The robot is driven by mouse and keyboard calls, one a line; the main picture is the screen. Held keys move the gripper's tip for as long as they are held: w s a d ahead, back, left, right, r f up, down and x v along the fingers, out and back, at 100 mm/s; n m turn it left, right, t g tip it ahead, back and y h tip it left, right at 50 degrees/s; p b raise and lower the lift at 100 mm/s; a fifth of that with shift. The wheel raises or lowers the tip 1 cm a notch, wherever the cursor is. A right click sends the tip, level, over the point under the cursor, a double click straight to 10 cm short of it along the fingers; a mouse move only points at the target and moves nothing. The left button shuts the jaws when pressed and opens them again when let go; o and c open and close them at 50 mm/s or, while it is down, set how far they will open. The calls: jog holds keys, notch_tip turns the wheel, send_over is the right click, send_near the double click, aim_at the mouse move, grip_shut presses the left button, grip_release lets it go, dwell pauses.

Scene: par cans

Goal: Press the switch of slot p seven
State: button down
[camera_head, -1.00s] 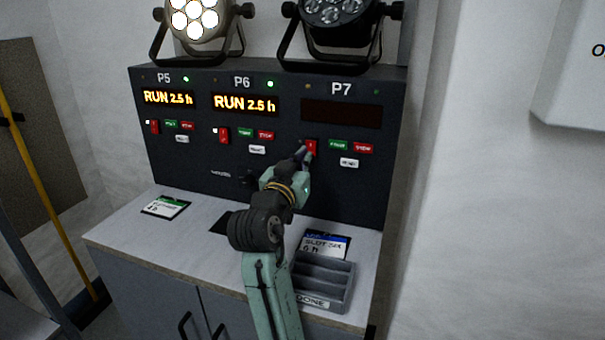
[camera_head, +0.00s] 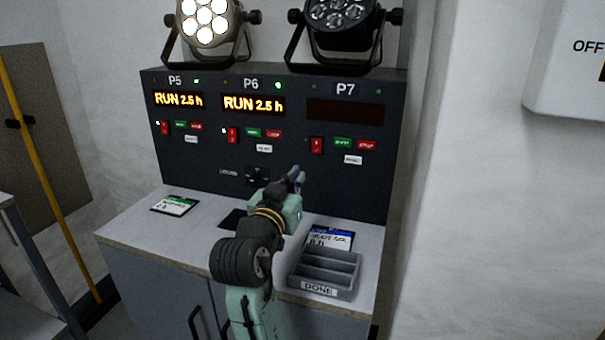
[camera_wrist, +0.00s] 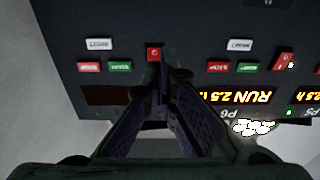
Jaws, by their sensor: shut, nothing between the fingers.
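The red rocker switch of slot P7 (camera_head: 316,146) sits at the left of that slot's buttons on the dark panel. The P7 display (camera_head: 345,112) is dark. In the wrist view, which is upside down, the red switch (camera_wrist: 153,54) shows just beyond my fingertips. My gripper (camera_head: 297,176) is shut and empty, below and a little left of the switch, apart from it in the head view. The switch is in plain sight there.
Slots P5 (camera_head: 178,100) and P6 (camera_head: 253,104) show lit "RUN 2.5 h" displays. A lit lamp (camera_head: 205,22) stands above left; the lamp above P7 (camera_head: 340,12) is dark. A grey DONE tray (camera_head: 325,272) and cards (camera_head: 176,205) lie on the counter.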

jog(key=shift+b+v, duration=0.3)
jog(key=shift+v, duration=1.95)
